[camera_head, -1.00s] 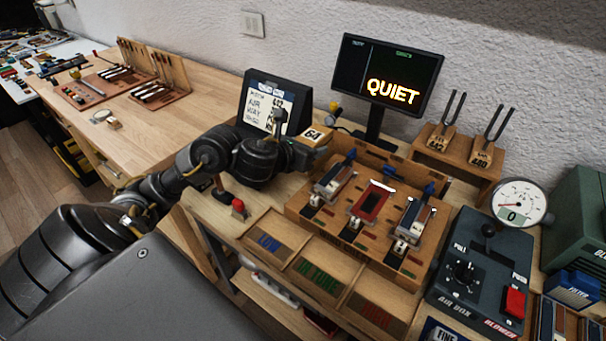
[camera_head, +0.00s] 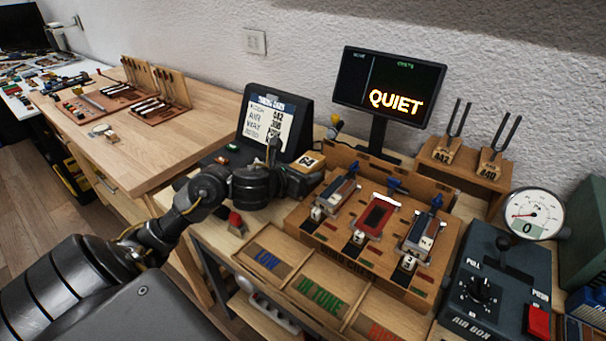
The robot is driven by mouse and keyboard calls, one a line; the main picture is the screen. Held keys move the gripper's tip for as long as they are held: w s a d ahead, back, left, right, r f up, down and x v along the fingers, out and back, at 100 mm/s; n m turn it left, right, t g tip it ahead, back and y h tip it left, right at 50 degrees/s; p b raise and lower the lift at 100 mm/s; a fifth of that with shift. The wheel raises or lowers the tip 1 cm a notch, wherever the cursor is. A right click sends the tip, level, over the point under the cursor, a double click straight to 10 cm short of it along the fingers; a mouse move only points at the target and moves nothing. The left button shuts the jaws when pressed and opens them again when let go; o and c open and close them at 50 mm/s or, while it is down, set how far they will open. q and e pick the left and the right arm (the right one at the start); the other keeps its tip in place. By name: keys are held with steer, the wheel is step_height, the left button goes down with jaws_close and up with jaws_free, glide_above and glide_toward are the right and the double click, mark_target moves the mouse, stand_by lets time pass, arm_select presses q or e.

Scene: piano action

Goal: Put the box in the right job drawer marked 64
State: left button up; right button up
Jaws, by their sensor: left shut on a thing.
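My left gripper (camera_head: 300,178) is shut on a small wooden box (camera_head: 308,161) with a white label reading 64. It holds the box at the back left corner of the wooden bench block, in front of the card display. The fingertips are partly hidden by the gripper body and the box. I cannot see a drawer marked 64 in this view. My right gripper is not in view.
A wooden block (camera_head: 330,226) with several reed holders stands right of the gripper. Trays lettered LOW (camera_head: 266,260) and IN TUNE (camera_head: 319,292) lie in front. A card display (camera_head: 272,122), a QUIET monitor (camera_head: 388,85) and an air box (camera_head: 495,280) stand around. The left bench (camera_head: 110,140) has free wood.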

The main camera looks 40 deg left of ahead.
arm_select(q)
steer(key=shift+f, duration=0.15)
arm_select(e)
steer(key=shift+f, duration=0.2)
arm_select(q)
steer(key=o, duration=1.1)
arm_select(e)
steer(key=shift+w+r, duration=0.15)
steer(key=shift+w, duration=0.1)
arm_select(q)
steer(key=shift+s+r, duration=0.1)
steer(key=shift+r, duration=0.2)
steer(key=p+v, duration=0.9)
steer(key=v, duration=0.2)
steer(key=shift+s+r, duration=0.1)
steer(key=shift+s, duration=0.25)
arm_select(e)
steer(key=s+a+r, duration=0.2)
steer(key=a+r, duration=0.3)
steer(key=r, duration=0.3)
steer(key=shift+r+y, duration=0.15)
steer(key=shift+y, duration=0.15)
